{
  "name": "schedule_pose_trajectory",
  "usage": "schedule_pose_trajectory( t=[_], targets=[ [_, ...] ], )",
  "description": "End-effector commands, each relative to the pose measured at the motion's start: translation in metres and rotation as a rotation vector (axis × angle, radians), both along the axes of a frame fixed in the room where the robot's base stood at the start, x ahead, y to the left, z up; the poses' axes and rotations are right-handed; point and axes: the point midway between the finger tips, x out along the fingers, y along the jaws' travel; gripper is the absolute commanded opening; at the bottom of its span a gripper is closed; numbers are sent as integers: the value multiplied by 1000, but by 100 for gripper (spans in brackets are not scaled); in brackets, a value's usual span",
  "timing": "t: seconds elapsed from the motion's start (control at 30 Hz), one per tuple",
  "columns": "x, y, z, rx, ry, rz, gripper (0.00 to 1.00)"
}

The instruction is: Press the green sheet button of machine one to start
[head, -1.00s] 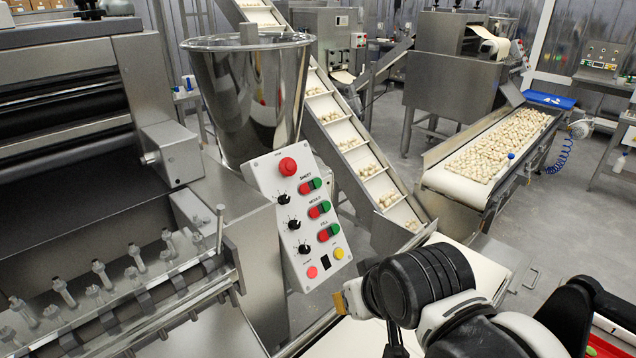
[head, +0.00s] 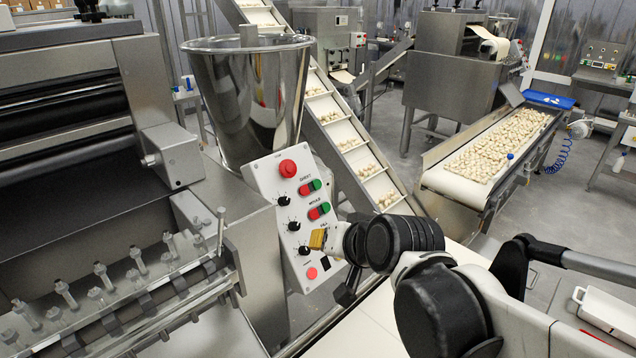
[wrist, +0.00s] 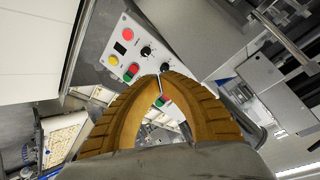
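The control panel (head: 268,190) of the machine is a tilted white plate on its front. The sheet row at its top has a green button (head: 316,185) beside a red one, under a red mushroom knob (head: 288,168).
A steel hopper (head: 248,95) stands behind the panel. An inclined conveyor (head: 345,135) runs behind it, and a belt of pasta (head: 490,150) is at the right. A roller with upright bolts (head: 130,315) lies at lower left.

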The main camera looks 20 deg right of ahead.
Motion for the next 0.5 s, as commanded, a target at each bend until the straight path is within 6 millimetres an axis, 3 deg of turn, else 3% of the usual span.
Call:
schedule_pose_trajectory(
  t=[0.1,0.3,0.5],
  targets=[
    [49,-10,18,184,-97,-118,0],
    [117,-44,36,502,-260,-325,0],
    [158,-90,40,774,-397,-503,0]
  ],
)
